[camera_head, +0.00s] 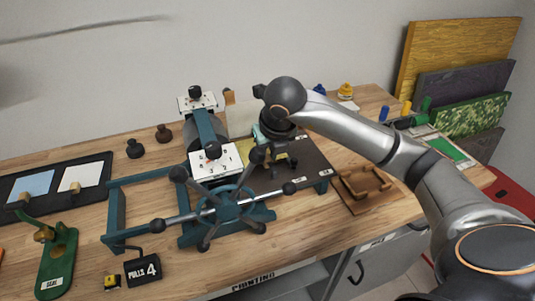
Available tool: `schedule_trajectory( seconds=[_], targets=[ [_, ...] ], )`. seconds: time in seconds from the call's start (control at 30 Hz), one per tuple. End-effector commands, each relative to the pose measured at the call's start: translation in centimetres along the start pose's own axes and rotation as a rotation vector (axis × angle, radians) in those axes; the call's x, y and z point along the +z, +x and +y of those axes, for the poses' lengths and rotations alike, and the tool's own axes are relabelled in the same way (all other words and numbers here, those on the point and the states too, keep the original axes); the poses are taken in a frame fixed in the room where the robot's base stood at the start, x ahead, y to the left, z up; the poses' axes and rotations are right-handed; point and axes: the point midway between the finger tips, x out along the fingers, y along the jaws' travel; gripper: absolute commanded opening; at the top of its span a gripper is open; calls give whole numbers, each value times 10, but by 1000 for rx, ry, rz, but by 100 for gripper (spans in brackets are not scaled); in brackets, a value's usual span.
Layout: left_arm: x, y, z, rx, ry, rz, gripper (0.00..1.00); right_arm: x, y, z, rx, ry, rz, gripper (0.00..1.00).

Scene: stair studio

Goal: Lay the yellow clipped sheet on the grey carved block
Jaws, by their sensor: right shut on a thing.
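My right gripper (283,166) reaches down over the dark bed of the press, just right of the roller. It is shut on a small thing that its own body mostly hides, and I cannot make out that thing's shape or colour. The grey carved block is not clear either; the area under the gripper is hidden. My left gripper is not in view.
The teal press has a spoked wheel (231,205) in front. A black tray (107,158) at left holds a blue sheet (29,186) and a whitish sheet (84,176). A wooden frame (355,198) lies right of the bed. A green stand (58,262) is at front left.

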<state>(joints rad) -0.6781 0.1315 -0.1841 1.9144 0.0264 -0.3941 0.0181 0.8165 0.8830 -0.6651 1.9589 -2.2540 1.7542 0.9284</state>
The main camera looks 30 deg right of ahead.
Motion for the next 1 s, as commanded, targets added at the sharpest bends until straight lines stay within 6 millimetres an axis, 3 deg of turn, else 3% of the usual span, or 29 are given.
schedule_trajectory(
  seconds=[0.1, 0.13, 0.43, 0.73, 1.0],
  targets=[
    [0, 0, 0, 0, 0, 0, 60, 0, 0, 0, 0, 0, 0, 0],
    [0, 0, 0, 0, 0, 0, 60, 0, 0, 0, 0, 0, 0, 27],
    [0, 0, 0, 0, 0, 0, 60, 0, 0, 0, 0, 0, 0, 60],
    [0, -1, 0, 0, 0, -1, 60, 0, -1, 0, 0, 0, 0, 61],
    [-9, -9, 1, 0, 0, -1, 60, 7, -17, 0, 0, 0, 0, 61]
  ],
)
